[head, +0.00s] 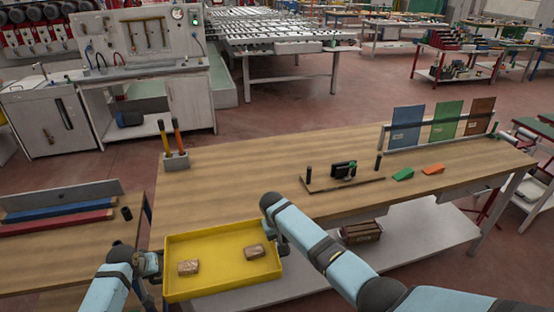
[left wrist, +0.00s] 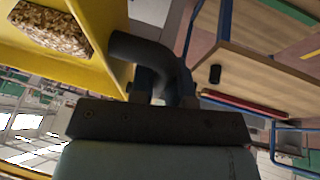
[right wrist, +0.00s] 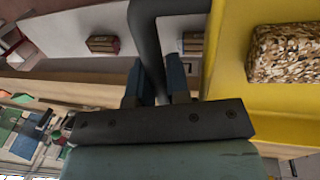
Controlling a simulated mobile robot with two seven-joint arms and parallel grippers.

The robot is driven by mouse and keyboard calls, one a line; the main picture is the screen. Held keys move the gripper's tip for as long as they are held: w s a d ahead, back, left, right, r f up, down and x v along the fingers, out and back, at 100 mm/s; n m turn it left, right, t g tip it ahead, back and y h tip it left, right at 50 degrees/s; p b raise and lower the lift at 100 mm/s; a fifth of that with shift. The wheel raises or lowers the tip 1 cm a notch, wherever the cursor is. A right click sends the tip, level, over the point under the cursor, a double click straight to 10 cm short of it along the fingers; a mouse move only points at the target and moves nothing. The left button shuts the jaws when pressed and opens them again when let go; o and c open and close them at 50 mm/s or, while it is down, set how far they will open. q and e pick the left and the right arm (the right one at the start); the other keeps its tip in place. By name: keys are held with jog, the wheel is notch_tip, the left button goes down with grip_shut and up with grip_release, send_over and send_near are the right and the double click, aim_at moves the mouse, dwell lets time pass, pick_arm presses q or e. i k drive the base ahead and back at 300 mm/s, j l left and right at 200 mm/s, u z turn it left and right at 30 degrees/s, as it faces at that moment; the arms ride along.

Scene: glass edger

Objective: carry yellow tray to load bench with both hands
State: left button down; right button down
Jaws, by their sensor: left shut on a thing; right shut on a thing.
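The yellow tray (head: 221,283) is at the front of the head view, held between my two grippers, with two brown speckled blocks (head: 188,267) (head: 254,251) lying in it. My left gripper (head: 150,265) is shut on the tray's left side; the tray wall (left wrist: 100,62) and one block (left wrist: 48,28) show in the left wrist view. My right gripper (head: 279,240) is shut on the tray's right side; the tray (right wrist: 232,85) also shows in the right wrist view. The fingertips are partly hidden. The wooden bench (head: 240,190) lies just beyond the tray.
On the bench stand a holder with two handled tools (head: 176,160), a dark fixture (head: 343,170), green (head: 403,174) and orange (head: 433,168) wedges, and a rack of coloured panels (head: 445,123). The bench's left middle is clear. A lower shelf (head: 420,235) holds a brown box (head: 361,232).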

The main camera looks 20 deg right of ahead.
aim_at(250, 192)
jog(key=i+l, duration=0.9)
jog(key=i, duration=0.25)
